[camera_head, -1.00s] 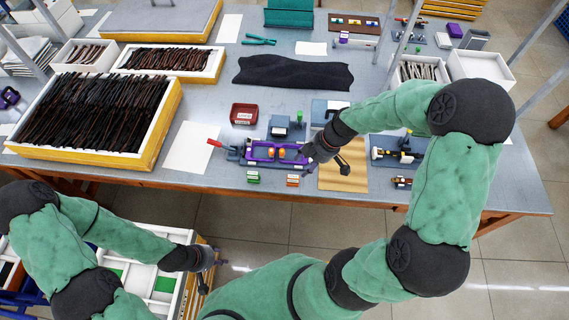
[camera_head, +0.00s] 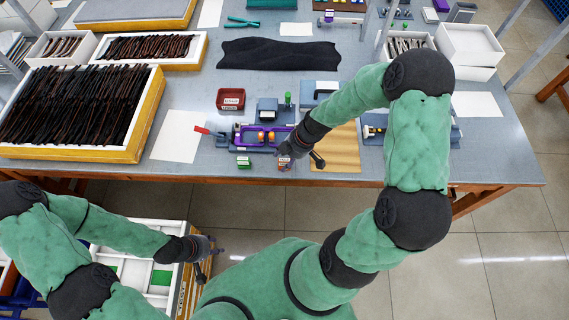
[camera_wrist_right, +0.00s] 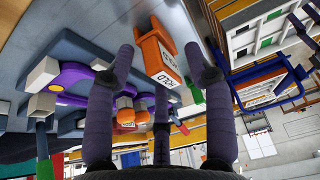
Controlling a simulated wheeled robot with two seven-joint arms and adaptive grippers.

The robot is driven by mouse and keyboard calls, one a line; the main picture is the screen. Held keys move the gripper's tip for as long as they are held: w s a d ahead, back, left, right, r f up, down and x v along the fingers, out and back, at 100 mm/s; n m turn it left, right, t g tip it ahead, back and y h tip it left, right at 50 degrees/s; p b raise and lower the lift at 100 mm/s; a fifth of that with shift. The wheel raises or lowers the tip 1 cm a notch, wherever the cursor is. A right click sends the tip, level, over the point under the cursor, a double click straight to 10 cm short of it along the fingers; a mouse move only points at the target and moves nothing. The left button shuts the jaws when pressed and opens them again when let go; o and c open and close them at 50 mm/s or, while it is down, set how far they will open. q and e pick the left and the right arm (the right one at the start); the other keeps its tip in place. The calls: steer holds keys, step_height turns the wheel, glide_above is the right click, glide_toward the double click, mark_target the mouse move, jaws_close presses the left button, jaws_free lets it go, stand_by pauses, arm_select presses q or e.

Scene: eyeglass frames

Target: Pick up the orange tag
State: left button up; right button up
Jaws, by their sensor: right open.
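The orange tag (camera_wrist_right: 155,48), with white printed labels, shows in the right wrist view between the spread fingers of my right gripper (camera_wrist_right: 160,62). The fingers look apart from it, and it appears tilted in that view. In the head view the orange tag (camera_head: 284,165) is partly hidden by my right gripper (camera_head: 300,159), near the table's front edge. My right gripper is open and empty. My left gripper (camera_head: 207,262) hangs low at the left, over the white crate; its finger opening is too small to tell.
A green tag (camera_head: 243,162) lies to the left of the orange one. Behind them is a purple frame fixture (camera_head: 240,139) with orange parts. A red tray (camera_head: 231,98) and a tan board (camera_head: 343,152) are close by. The white compartmented crate (camera_head: 131,234) stands below the table.

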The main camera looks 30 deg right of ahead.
steer(key=shift+w+a+f, duration=0.1)
steer(key=shift+a+f, duration=0.05)
steer(key=shift+f, duration=0.35)
steer(key=c, duration=0.8)
steer(key=shift+r, duration=0.1)
